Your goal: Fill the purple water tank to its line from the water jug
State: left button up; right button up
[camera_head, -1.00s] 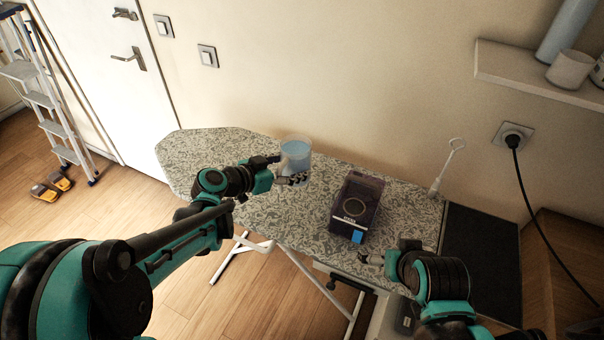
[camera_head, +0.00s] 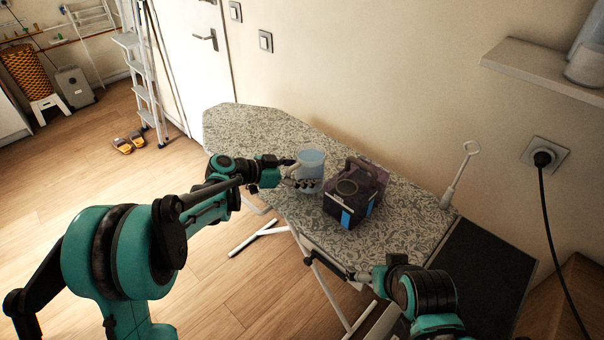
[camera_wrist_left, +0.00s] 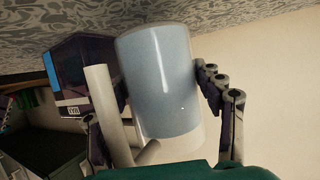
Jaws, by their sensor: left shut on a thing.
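The water jug (camera_head: 311,160) is clear with bluish water in it and stands near upright over the ironing board, left of the tank. My left gripper (camera_head: 296,178) is shut on the jug. In the left wrist view the jug (camera_wrist_left: 160,80) sits between the fingers, with its pale handle (camera_wrist_left: 104,115) at the left. The purple water tank (camera_head: 345,208) stands on the board just right of the jug, with a dark handle on top and a blue strip on its side. Its water level cannot be made out. My right gripper (camera_head: 354,279) is low at the board's front edge; its fingers are unclear.
The patterned ironing board (camera_head: 250,135) has free room at its left end. A white wand-like tool (camera_head: 460,175) stands at the right, by a dark panel (camera_head: 480,265). A wall shelf (camera_head: 545,68) and a plugged cable (camera_head: 545,210) are at the right.

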pick_arm(q)
jog(key=shift+r, duration=0.15)
pick_arm(e)
jog(key=shift+r, duration=0.25)
pick_arm(q)
jog(key=shift+s+d+r+m+t+y+p, duration=0.3)
jog(key=shift+r+m+y+p, duration=0.25)
jog(key=shift+p, duration=0.25)
jog(key=shift+s+d+r+m+t+y+p, duration=0.25)
jog(key=shift+r+m+y+p, duration=0.2)
jog(key=shift+m+p, duration=0.25)
pick_arm(e)
jog(key=shift+r, duration=1.35)
pick_arm(q)
jog(key=shift+m+t+y, duration=0.7)
jog(key=shift+m+t, duration=0.05)
jog(key=shift+m, duration=0.2)
jog(key=shift+s+d+r+p, duration=0.15)
jog(key=shift+s+r+p, duration=0.05)
jog(key=shift+r+p, duration=0.8)
jog(key=shift+s+d+r+p, duration=0.2)
jog(key=shift+r+p, duration=0.65)
jog(key=shift+r, duration=0.25)
jog(key=shift+s+d+r+p, duration=0.15)
jog(key=shift+s+r+p, duration=0.05)
jog(key=shift+r+p, duration=0.8)
pick_arm(e)
notch_tip(320, 180, up, 5)
jog(key=shift+r, duration=0.15)
